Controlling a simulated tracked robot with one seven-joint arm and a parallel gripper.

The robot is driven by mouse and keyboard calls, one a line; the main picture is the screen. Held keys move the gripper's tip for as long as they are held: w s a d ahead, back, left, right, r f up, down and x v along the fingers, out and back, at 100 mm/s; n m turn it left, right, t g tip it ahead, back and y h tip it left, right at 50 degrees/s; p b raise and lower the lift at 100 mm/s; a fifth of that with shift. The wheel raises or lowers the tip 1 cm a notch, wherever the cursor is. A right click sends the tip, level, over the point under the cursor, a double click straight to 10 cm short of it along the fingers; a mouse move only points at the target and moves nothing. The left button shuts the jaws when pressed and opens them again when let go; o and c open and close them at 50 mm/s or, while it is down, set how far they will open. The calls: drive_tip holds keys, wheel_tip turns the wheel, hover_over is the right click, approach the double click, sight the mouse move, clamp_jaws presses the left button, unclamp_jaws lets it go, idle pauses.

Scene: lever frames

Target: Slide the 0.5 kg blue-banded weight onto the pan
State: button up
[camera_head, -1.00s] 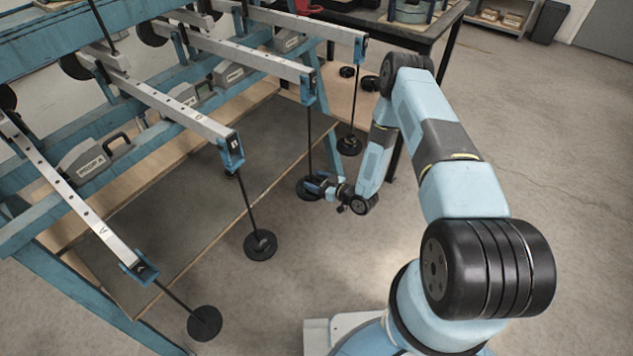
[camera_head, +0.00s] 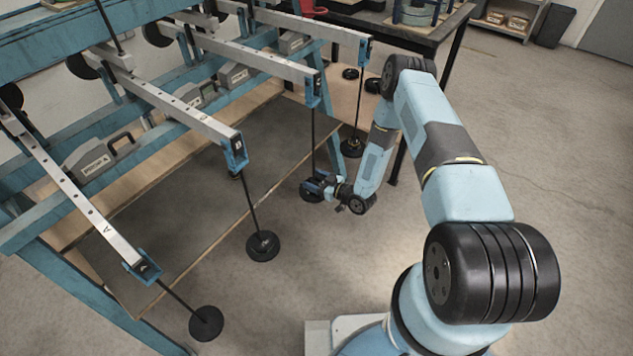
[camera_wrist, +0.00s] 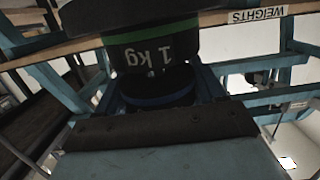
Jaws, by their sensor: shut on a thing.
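My gripper (camera_head: 326,188) is beside the bottom of the rod hanging from the third lever from the front, at its round black pan (camera_head: 311,191). In the wrist view, the dark jaw (camera_wrist: 160,124) is in front of a black weight with a blue band (camera_wrist: 160,98), and my gripper is shut on this weight. Just beyond it is a larger black weight with a green band, marked 1 kg (camera_wrist: 150,48). The jaws partly hide the blue-banded weight. I cannot tell whether the two weights touch or how far the blue-banded one is over the pan.
The other pans hang on rods: front (camera_head: 206,323), second (camera_head: 263,246) and far (camera_head: 352,147). The lever frame (camera_head: 60,290) fills the left. A dark table (camera_head: 440,25) stands behind my arm. A WEIGHTS label (camera_wrist: 257,15) shows on a wooden edge. Floor at right is clear.

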drive_tip(key=shift+x, duration=1.15)
idle(0.8)
drive_tip(key=shift+f, duration=0.15)
idle(0.7)
drive_tip(key=o, duration=1.3)
drive_tip(key=shift+s+d, duration=0.15)
drive_tip(key=shift+v, duration=3.3)
